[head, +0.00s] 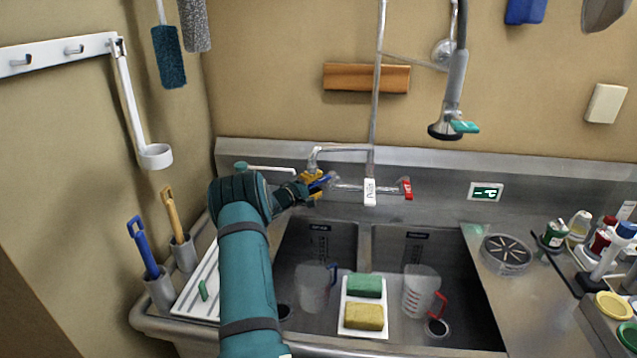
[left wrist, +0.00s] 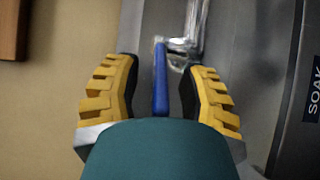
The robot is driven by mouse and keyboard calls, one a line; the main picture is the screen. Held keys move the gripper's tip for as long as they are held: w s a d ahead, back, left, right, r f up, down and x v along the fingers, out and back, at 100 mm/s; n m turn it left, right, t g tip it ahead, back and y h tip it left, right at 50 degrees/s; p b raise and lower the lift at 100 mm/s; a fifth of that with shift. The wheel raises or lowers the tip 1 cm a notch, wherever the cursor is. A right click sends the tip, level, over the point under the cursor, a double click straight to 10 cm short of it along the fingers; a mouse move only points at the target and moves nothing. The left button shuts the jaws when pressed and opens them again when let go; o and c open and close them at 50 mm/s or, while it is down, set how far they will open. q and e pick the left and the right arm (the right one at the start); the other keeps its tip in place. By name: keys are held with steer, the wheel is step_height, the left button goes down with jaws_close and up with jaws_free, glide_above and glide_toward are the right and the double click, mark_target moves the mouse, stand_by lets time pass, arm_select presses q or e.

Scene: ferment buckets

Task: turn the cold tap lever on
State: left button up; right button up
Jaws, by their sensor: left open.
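The cold tap lever (head: 321,182) is blue and sits at the left end of the chrome tap above the double sink. My left gripper (head: 314,184) is at this lever, with its yellow fingers partly hiding the tap there. In the left wrist view the blue lever (left wrist: 160,80) stands between the two yellow fingers of the open gripper (left wrist: 158,85), with a gap on each side. The red lever (head: 406,188) is at the right end of the tap. My right gripper is not in view.
A sponge tray (head: 345,331) with a green and a yellow sponge sits on the sink divider. Clear jugs (head: 420,290) stand in both basins. A spray hose (head: 455,85) hangs above the right basin. Bottles (head: 580,225) crowd the right counter.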

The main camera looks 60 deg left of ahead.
arm_select(q)
steer(key=v, duration=1.1)
